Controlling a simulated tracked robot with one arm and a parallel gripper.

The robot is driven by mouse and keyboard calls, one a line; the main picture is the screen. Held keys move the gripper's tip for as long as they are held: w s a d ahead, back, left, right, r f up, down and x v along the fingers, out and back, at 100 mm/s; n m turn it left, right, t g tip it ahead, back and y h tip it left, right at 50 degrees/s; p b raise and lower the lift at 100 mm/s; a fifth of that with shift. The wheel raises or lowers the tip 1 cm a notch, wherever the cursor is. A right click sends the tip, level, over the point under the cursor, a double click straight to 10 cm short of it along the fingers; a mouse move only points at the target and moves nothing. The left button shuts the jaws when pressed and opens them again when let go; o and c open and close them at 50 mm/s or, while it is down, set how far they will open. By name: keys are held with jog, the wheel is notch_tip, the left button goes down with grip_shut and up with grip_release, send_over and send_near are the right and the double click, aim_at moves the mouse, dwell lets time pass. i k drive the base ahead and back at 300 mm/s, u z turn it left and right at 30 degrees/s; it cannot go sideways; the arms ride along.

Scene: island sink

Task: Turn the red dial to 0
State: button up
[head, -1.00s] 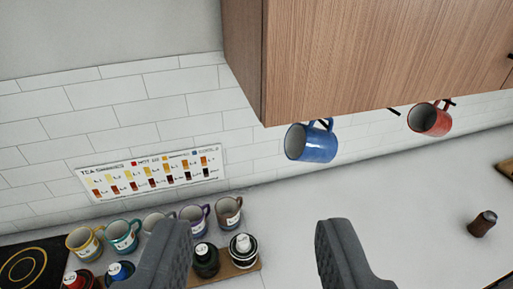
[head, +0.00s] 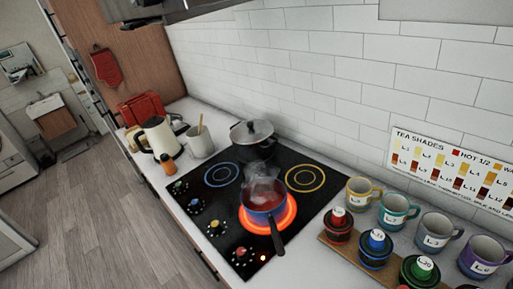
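The red dial (head: 240,253) sits at the front corner of the black cooktop (head: 230,228), nearest me in a row of several dials. White marks ring it, but they are too small to read. A blue pot (head: 263,197) with reddish liquid steams on the glowing orange-red burner (head: 292,216). Its dark handle points toward the near edge, right of the red dial. My gripper is not in this view.
A lidded pot (head: 252,135) stands at the cooktop's back. A kettle (head: 160,138), a white crock (head: 200,142) and a red toaster (head: 142,108) are beyond. Mugs (head: 398,211) and colour-topped jars (head: 376,248) crowd the counter at right. Floor (head: 100,215) is clear at left.

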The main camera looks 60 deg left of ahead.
aim_at(242, 254)
jog(key=u, duration=0.9)
